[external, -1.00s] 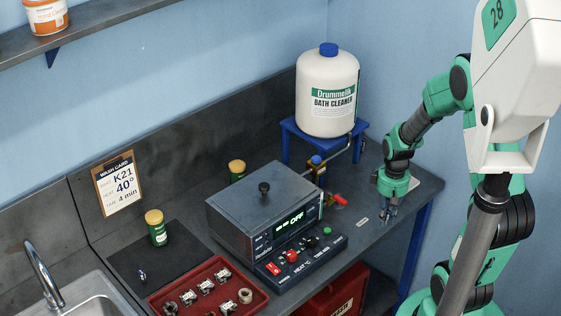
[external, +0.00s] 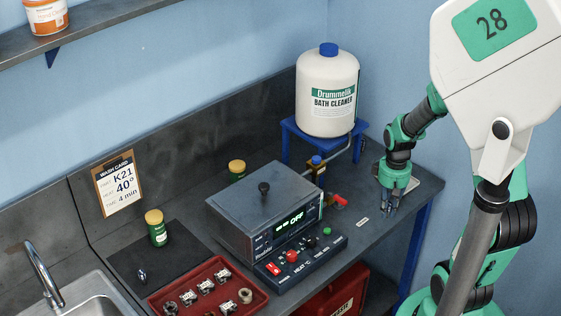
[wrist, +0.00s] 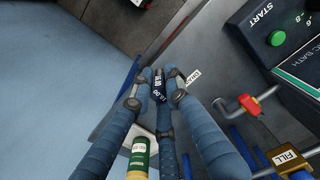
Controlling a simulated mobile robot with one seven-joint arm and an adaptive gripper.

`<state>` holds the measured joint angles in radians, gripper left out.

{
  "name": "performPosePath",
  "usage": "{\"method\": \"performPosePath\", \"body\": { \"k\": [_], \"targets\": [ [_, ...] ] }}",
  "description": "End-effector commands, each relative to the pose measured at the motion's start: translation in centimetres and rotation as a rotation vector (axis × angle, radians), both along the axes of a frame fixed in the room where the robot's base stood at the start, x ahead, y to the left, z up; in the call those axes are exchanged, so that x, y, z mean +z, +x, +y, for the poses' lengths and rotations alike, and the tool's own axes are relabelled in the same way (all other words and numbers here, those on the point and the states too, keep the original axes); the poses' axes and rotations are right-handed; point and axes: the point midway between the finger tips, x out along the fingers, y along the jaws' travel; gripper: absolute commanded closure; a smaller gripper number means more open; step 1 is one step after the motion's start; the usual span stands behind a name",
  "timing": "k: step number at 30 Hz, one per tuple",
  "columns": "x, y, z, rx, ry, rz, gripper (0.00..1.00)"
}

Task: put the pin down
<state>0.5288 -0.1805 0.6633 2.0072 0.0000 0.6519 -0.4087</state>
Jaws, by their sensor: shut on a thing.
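My gripper (external: 390,207) is low over the right end of the bench, right of the steel bath box. In the wrist view its fingers (wrist: 157,84) are closed together around a small dark thing with white figures (wrist: 158,92), which seems to be the pin. Its lower end is hidden by the fingers. I cannot tell whether it touches the bench. In the external view the pin is too small to make out.
The bath box (external: 265,212) and its control panel (external: 300,262) stand left of my gripper. A red tap handle (wrist: 250,104) and a FILL block (wrist: 285,158) are close by. A green-labelled jar (wrist: 138,158) shows near the fingers. The bench's front edge is close.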

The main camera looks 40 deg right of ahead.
Motion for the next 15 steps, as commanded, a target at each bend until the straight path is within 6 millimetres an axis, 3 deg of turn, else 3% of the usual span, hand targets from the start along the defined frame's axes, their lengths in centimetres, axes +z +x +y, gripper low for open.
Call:
{"method": "performPosePath", "body": {
  "k": [6,15],
  "targets": [
    [6.4,0.1,-0.1,0.000,-0.004,-0.006,1.00],
    [14.2,0.1,-0.1,0.000,-0.002,-0.004,1.00]
  ]
}}
